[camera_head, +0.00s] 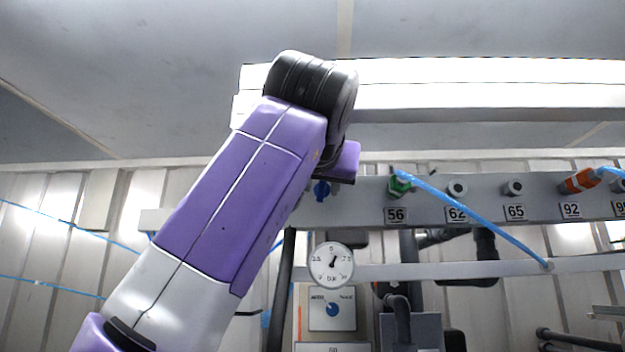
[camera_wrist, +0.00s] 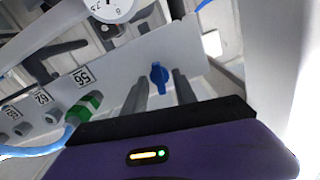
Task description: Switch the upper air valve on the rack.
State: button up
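The upper air valve has a small blue handle (camera_head: 321,191) on the grey rack rail, left of the 56 label. My arm and purple gripper body partly cover it in the head view. In the wrist view the blue handle (camera_wrist: 159,77) stands in the gap between the two grey fingers of my gripper (camera_wrist: 161,80). The fingers are apart and hold nothing. The handle looks apart from both fingers; I cannot tell whether they reach around it or stop short of it.
Along the rail (camera_head: 437,211) sit a green fitting (camera_head: 399,186) with a blue hose, several grey ports and an orange fitting (camera_head: 578,181). A pressure gauge (camera_head: 331,265) hangs below. Lower is a panel with another blue knob (camera_head: 333,310). White beams (camera_head: 480,86) run above.

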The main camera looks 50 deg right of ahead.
jog(key=shift+w+d, duration=0.15)
jog(key=shift+d, duration=0.05)
grip_shut()
